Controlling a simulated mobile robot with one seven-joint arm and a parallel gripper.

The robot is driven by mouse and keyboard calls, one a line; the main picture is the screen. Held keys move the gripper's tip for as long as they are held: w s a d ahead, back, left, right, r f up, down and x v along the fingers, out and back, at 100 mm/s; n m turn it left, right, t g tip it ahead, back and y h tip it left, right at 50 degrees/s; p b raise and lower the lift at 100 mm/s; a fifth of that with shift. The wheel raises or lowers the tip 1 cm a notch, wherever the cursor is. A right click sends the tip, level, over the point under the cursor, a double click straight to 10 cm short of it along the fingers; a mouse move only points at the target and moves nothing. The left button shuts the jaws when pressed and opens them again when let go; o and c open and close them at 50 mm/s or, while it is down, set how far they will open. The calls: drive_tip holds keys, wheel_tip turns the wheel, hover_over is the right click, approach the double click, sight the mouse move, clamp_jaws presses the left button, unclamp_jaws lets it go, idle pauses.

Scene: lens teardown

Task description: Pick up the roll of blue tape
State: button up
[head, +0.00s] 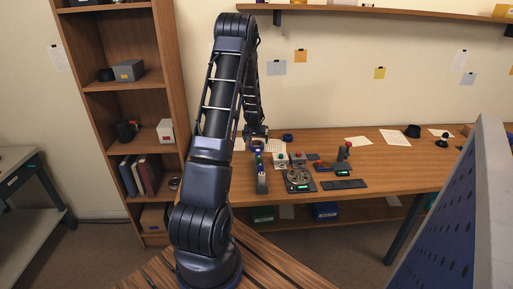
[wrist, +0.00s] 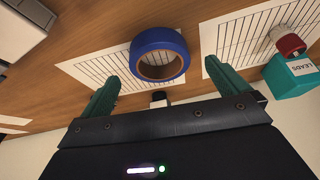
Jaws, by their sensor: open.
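The roll of blue tape (wrist: 160,36) is a thick blue ring in the wrist view, between and beyond my two teal fingers. In that view it overlaps the edge of a lined paper sheet. In the head view a small blue ring that appears to be this roll (head: 287,137) lies toward the back of the wooden desk. My gripper (wrist: 162,75) is open, and nothing is held between its fingers. In the head view my gripper (head: 256,133) is small, over the back of the desk just left of the roll. The gap between fingers and roll is hard to judge.
A teal box marked LEADS (wrist: 291,75) and a red-topped item (wrist: 290,44) stand at the right of the wrist view. In the head view several small devices crowd the desk (head: 400,175) in front of the roll. A perforated blue panel (head: 450,225) stands at right.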

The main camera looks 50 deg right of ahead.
sight(256, 143)
drive_tip(key=shift+d+x, duration=0.2)
drive_tip(key=shift+x, duration=2.1)
drive_tip(key=shift+r, duration=0.15)
drive_tip(key=c, duration=1)
drive_tip(key=shift+o, duration=0.2)
